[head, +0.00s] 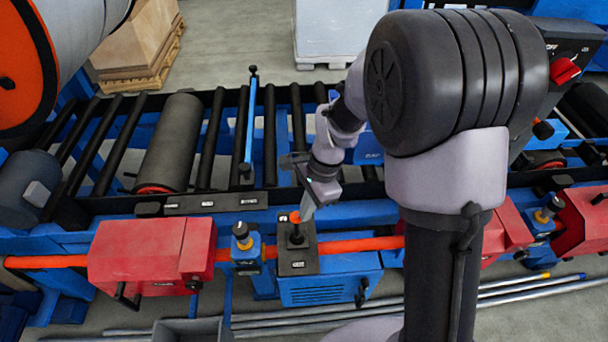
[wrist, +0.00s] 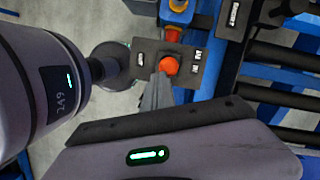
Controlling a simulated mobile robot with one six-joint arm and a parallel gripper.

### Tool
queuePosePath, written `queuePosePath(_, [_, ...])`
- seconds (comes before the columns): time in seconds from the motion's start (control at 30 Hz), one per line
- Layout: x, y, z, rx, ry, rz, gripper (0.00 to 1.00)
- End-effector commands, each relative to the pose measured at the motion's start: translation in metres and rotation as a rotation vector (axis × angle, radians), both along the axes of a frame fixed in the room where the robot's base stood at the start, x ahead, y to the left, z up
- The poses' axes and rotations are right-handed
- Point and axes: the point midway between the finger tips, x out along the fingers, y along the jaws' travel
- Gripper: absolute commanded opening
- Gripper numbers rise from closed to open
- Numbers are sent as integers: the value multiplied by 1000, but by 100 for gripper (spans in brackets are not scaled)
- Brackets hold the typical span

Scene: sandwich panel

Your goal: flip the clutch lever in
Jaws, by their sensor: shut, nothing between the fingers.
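The clutch lever (head: 295,217) has an orange knob and stands on a dark plate (head: 298,262) on top of a blue box. In the wrist view its round orange knob (wrist: 168,66) shows near the middle of the plate (wrist: 205,69), which bears small white labels. My gripper (head: 307,212) is shut and empty, its fingertips pointing down just right of the knob in the head view. In the wrist view the fingertips (wrist: 157,82) end right beside the knob. I cannot tell whether they touch it. The lever's shaft is hidden under the knob in the wrist view.
An orange shaft (head: 352,246) runs along the front through red housings (head: 140,252). A blue unit with a yellow and black knob (head: 243,238) stands just left of the plate. Black rollers (head: 210,140) lie behind. My arm hides much of the right side.

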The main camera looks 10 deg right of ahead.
Motion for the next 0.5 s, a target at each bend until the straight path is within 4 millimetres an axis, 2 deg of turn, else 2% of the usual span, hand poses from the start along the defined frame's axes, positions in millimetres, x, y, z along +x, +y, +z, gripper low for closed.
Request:
queuePosePath(0.03, [6,0,10,2,36,-1,0])
queuePosePath(0.13, [16,-1,6,3,90,-1,0])
queuePosePath(0.2, [15,-1,-1,3,87,-1,0])
queuePosePath(0.5, [14,-1,-2,3,85,0,0])
